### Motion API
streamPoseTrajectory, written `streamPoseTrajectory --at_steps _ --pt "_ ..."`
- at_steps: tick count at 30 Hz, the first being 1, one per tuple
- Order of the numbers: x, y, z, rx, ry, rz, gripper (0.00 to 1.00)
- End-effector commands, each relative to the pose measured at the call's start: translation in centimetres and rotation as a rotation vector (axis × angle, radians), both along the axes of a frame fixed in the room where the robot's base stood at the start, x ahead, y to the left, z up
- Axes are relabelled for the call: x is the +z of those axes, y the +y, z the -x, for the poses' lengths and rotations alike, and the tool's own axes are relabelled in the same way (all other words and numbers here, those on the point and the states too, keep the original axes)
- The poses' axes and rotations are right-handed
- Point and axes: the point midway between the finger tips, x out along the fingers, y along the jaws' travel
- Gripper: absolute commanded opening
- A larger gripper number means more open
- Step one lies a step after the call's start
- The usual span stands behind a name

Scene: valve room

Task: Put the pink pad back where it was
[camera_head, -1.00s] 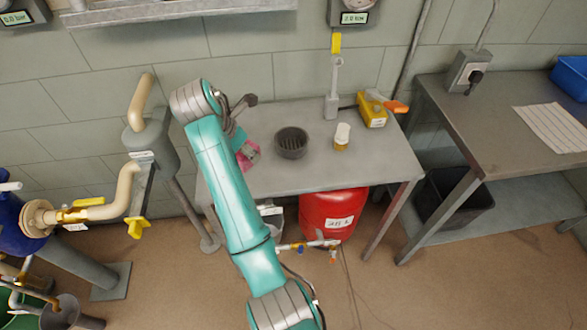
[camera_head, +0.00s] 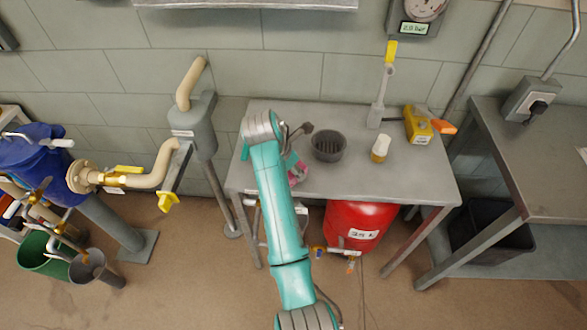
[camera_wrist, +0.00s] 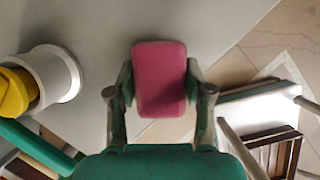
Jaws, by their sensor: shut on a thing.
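The pink pad (camera_wrist: 159,80) is a rounded block held between the two fingers of my gripper (camera_wrist: 160,92) in the wrist view. The fingers press on its left and right sides. In the head view the pink pad (camera_head: 297,172) shows partly behind my teal arm, over the left part of the grey table (camera_head: 400,180). My gripper is mostly hidden by the arm there. In the wrist view the pad overlaps the grey tabletop edge; I cannot tell its height above the surface.
On the table stand a dark round bowl (camera_head: 328,146), a small yellow-and-white jar (camera_head: 380,149), a yellow box (camera_head: 418,125) and an upright grey post (camera_head: 380,95). A pipe with a yellow valve (camera_head: 168,201) stands left of the table. A red tank (camera_head: 357,225) sits below. The table's front right is clear.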

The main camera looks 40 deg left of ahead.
Motion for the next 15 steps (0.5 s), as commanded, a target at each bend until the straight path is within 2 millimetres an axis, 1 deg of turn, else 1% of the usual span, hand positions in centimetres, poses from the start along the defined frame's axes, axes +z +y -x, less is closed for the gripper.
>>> streamPoseTrajectory --at_steps 2,12,13,14,15 --pt "-0.43 0.02 -0.02 0.0 0.0 -0.001 0.18" --pt "-0.7 0.01 -0.01 0.0 0.0 0.0 0.18" --pt "-0.69 0.02 -0.02 0.0 -0.001 -0.001 0.56" --pt "-0.66 0.02 -0.02 -0.001 -0.001 -0.001 0.63" --pt "-0.66 0.02 -0.02 -0.001 -0.001 -0.001 0.73"
